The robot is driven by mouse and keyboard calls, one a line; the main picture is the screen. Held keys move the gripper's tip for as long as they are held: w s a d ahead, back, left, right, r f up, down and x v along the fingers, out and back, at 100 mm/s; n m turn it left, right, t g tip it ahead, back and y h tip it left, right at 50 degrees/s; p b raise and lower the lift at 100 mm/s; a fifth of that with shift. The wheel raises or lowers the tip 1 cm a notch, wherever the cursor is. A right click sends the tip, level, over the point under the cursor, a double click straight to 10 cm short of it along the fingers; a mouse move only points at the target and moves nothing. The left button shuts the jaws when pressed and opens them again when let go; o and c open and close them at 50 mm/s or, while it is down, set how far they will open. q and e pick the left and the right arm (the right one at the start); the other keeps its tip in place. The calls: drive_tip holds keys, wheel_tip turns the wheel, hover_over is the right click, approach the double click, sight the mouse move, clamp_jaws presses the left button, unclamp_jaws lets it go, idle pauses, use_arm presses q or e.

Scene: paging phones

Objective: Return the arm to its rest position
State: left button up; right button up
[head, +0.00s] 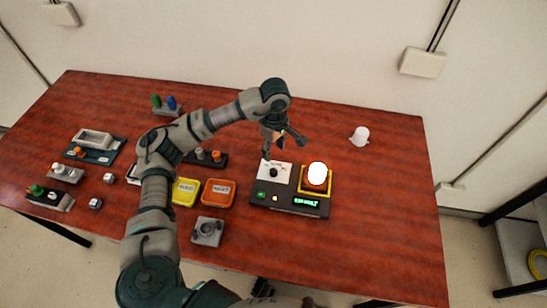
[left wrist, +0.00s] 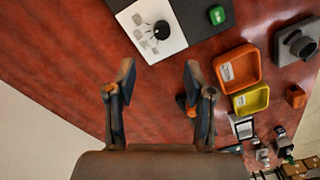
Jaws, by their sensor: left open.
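My left arm (head: 155,195) rises from the bottom left of the head view and bends over the table. My left gripper (head: 284,148) hangs above the table, just behind the black control box (head: 262,199). In the left wrist view the left gripper (left wrist: 160,68) has its two fingers spread with nothing between them, and the table surface shows below. A dark part at the bottom edge of the head view may belong to my right gripper, but it is too cut off to tell its state.
The control box carries a lit orange lamp (head: 316,176) and a white dial panel (head: 276,176). Yellow (head: 185,192) and orange (head: 219,194) trays and a grey knob block (head: 208,231) stand left of it. Small devices crowd the table's left. A white object (head: 360,136) stands back right; the right side is clear.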

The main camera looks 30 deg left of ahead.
use_arm(q)
drive_tip(key=shift+r, duration=0.5)
